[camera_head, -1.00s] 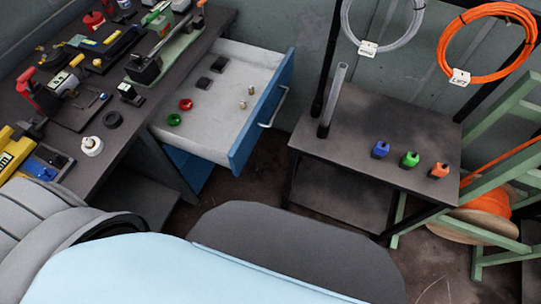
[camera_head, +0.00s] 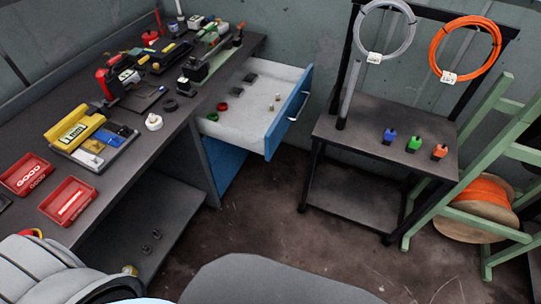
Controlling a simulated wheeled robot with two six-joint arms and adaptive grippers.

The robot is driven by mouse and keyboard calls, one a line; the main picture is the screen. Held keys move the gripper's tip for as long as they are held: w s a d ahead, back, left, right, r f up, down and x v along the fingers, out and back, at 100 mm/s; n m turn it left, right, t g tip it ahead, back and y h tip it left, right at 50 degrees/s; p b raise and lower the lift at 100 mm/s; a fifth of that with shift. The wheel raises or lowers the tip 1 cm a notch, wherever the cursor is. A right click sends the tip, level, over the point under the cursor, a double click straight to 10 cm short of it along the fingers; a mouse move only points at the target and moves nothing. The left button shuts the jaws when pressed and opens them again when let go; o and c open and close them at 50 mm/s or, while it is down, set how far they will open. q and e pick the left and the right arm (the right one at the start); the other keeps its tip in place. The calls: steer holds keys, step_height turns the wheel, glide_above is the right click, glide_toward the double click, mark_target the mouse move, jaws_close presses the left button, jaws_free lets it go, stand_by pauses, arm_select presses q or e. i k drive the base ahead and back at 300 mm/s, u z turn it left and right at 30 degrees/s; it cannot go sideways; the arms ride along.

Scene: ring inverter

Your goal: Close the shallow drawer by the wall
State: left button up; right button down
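The shallow drawer (camera_head: 222,123) is pulled out from the blue cabinet under the workbench, near the back wall. Its blue front (camera_head: 289,111) has a pale bar handle (camera_head: 301,106) facing right. Inside the drawer lie a red ring (camera_head: 222,106), a green ring (camera_head: 213,117), two dark blocks and two small pale metal pieces. Neither of my grippers shows in the head view. Only parts of my own body show along the bottom edge.
The workbench (camera_head: 172,128) on the left holds several tools, a yellow case (camera_head: 75,128) and red trays (camera_head: 68,201). A dark side table (camera_head: 350,146) with coloured connectors stands right of the drawer. Floor (camera_head: 262,215) is free in front. A green rack with an orange reel (camera_head: 478,208) stands at right.

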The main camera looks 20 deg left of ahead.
mark_target(248, 123)
steer(key=u, duration=0.9)
steer(key=i, duration=0.3)
